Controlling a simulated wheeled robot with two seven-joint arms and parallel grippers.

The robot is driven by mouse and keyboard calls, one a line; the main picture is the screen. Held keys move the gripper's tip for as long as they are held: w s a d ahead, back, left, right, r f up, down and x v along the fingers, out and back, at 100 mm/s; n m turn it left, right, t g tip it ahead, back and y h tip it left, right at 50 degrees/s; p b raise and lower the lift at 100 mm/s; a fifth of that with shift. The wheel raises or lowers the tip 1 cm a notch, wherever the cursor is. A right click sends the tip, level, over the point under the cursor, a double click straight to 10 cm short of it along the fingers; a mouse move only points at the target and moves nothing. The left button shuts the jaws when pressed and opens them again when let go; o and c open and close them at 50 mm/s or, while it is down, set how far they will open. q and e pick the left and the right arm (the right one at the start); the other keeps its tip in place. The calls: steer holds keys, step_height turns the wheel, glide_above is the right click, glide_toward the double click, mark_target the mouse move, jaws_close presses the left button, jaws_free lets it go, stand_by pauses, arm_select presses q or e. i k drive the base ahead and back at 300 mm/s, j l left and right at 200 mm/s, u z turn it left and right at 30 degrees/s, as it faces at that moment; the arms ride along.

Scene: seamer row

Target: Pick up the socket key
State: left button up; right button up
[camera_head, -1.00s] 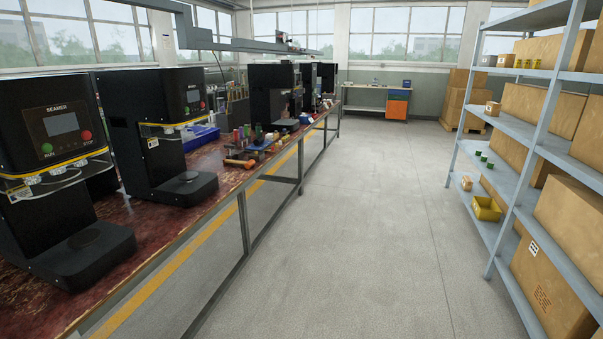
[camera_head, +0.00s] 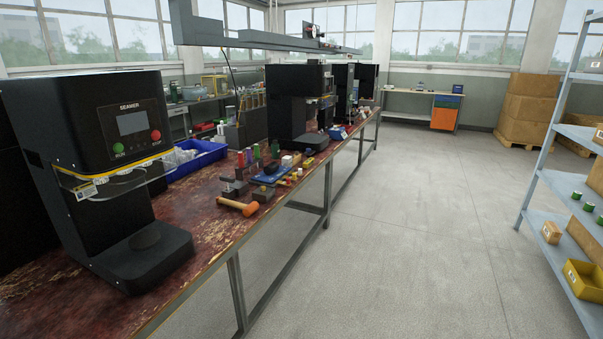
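I cannot make out a socket key in the head view. Several small items lie on the red worn workbench (camera_head: 185,215), too small to tell apart fully. Among them are a mallet with an orange head (camera_head: 250,210), a dark metal block (camera_head: 234,187), a blue tray (camera_head: 272,174) with small parts, and several upright coloured cylinders (camera_head: 256,152) behind it. Neither of my grippers is in view.
A black seamer (camera_head: 100,170) stands on the bench at the near left, another (camera_head: 297,105) further along. A blue bin (camera_head: 200,160) sits between them. A shelf rack (camera_head: 560,195) stands at the right. The grey floor (camera_head: 420,230) between is clear.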

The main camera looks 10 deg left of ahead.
mark_target(227, 180)
steer(key=i+u, duration=0.3)
steer(key=i, duration=0.15)
steer(key=i+l+u, duration=0.25)
steer(key=i, duration=0.2)
steer(key=i+l+u, duration=0.3)
steer(key=i+j, duration=0.05)
steer(key=i, duration=0.05)
